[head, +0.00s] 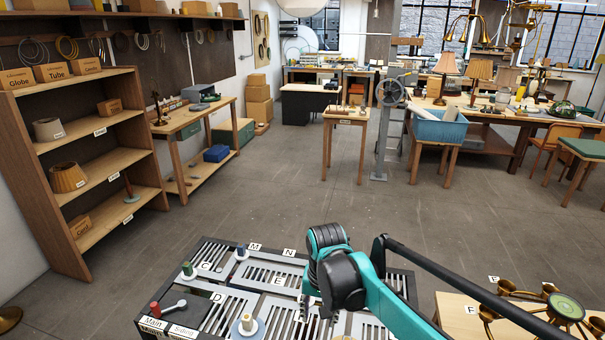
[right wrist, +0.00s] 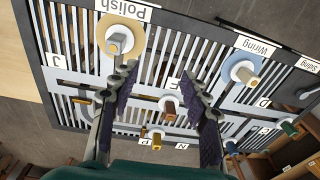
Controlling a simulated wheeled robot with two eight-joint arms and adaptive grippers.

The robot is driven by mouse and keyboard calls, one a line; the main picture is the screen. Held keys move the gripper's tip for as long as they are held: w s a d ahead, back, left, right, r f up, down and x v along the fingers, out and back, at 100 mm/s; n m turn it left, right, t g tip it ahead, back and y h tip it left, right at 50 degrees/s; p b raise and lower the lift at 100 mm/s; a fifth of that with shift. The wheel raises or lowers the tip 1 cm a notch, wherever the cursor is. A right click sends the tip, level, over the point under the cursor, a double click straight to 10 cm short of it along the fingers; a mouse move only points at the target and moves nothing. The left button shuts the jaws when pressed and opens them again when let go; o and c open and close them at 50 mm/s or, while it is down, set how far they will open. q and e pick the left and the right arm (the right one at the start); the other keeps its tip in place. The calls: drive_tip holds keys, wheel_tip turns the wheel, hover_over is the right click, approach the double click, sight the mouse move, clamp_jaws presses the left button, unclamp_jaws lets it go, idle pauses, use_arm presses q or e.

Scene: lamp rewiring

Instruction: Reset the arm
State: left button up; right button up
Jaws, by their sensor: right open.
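My right arm (head: 385,305) reaches in from the lower right of the head view, over a dark slotted board (head: 215,250). My right gripper (right wrist: 161,75) is open and empty in the right wrist view, its two dark-padded fingers spread above the board. A brown-topped peg on a grey base (right wrist: 170,107) shows between the fingers, close to the letter E. I cannot tell how far above it the fingers are. In the head view my black wrist joint mostly hides the gripper. My left gripper is in neither view.
The board bears a red knob (head: 155,309), a green peg (head: 187,268), a blue peg (head: 241,250) and a peg with a pale top (head: 247,321). A brass lamp fixture (head: 566,307) lies on a wooden top at right. The floor (head: 250,190) beyond is clear.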

drive_tip(key=s+d+f+n+t+b, duration=0.2)
drive_tip(key=s+d+f+t+b, duration=0.4)
drive_tip(key=s+d+f+b, duration=0.6)
drive_tip(key=s+d+f, duration=0.1)
drive_tip(key=s, duration=0.3)
drive_tip(key=shift+d+f+b, duration=0.2)
drive_tip(key=shift+d+b, duration=0.1)
drive_tip(key=shift+d, duration=0.1)
drive_tip(key=shift+s, duration=0.1)
